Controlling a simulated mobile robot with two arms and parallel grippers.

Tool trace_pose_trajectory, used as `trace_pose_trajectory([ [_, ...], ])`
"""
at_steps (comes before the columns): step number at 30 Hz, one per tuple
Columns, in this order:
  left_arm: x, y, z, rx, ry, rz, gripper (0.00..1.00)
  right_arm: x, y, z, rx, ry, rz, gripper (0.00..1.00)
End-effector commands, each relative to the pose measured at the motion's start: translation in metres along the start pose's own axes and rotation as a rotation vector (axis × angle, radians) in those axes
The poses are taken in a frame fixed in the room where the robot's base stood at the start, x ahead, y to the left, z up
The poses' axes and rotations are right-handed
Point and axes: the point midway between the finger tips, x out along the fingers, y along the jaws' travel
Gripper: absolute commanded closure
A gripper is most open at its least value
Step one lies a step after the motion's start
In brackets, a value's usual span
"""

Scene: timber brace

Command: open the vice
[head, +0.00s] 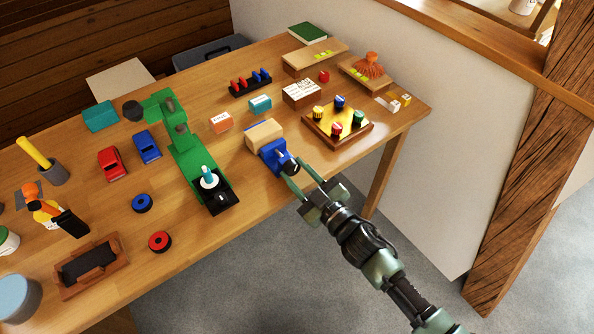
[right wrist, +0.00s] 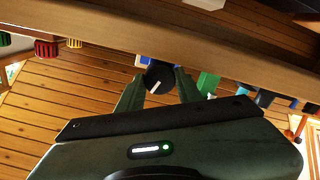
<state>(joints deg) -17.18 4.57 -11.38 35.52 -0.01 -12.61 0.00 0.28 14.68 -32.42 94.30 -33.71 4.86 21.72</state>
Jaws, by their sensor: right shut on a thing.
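The blue vice (head: 271,154) stands at the front edge of the wooden table in the head view, with a pale wooden block (head: 264,133) at its far side. Whether its jaws grip the block I cannot tell. Its dark round knob (head: 290,167) faces the front edge. My right gripper (head: 297,174) reaches in from the lower right and is shut on this knob. In the right wrist view the black knob (right wrist: 158,76), with a white mark, sits between the two green fingers, with a bit of blue vice behind it. My left gripper is not in view.
A tray of coloured knobs (head: 351,136) stands right of the vice. A green machine (head: 187,150) stands to its left. Small labelled blocks, such as the orange one (head: 221,122), lie behind. The table front between the vice and the red ring (head: 160,241) is mostly bare.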

Motion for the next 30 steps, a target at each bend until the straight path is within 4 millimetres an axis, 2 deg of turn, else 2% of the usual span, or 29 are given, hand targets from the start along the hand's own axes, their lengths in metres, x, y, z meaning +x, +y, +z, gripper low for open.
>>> trace_pose_trajectory([
  [9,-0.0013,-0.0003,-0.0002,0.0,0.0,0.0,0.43,0.0003,0.0003,-0.0005,-0.128,0.001,0.001,1.0],
  [24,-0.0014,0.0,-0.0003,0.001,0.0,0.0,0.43,0.0003,0.0001,-0.0006,-0.151,0.001,0.001,1.0],
  [25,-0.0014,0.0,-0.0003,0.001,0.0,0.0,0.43,0.0003,0.0001,-0.0006,-0.151,0.001,0.001,0.62],
  [27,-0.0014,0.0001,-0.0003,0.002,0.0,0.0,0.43,0.0003,0.0001,-0.0006,-0.15,0.001,0.001,0.43],
  [30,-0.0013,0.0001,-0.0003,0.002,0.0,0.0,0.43,0.0002,-0.0001,-0.0005,-0.15,0.001,0.001,0.43],
])
